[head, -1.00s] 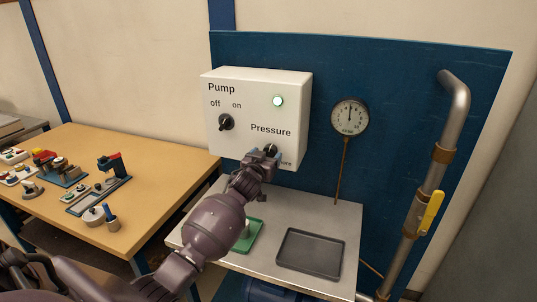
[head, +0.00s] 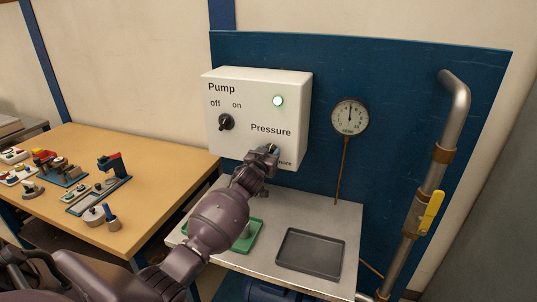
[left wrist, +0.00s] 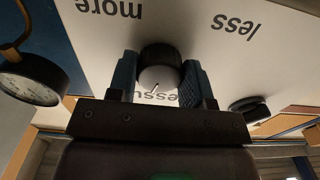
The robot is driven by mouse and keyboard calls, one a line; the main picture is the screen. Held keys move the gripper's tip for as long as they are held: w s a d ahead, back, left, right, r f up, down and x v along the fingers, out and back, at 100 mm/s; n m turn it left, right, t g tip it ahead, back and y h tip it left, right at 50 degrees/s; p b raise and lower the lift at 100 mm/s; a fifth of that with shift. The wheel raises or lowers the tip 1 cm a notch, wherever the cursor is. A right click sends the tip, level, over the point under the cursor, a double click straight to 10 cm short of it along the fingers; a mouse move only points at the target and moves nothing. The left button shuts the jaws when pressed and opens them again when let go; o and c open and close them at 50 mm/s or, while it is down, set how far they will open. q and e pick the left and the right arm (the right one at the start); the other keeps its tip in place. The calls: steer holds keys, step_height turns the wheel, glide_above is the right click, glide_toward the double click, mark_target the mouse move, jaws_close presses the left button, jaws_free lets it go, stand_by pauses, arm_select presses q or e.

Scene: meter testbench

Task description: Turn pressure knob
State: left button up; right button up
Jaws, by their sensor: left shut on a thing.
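The white control box (head: 250,95) carries the round black pressure knob (head: 272,148) below the word "Pressure". My left gripper (head: 268,154) is at this knob and hides most of it in the head view. In the left wrist view the knob (left wrist: 160,68) sits between the two blue finger pads of my left gripper (left wrist: 160,82), which is shut on it. The words "more" and "less" show upside down on the panel there. The pressure gauge (head: 349,117) has its needle pointing roughly up; its reading is too small to tell. My right gripper is out of view.
Below are a steel bench (head: 340,220), a grey tray (head: 310,254) and a green tray (head: 248,240). A pipe with a yellow lever (head: 431,212) stands right. A wooden table (head: 150,160) holds several parts.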

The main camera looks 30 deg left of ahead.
arm_select(q)
steer(key=shift+m, duration=0.7)
steer(key=o, duration=0.9)
steer(key=shift+s, duration=0.1)
steer(key=v, duration=1)
steer(key=shift+s, duration=0.3)
steer(key=shift+m, duration=0.3)
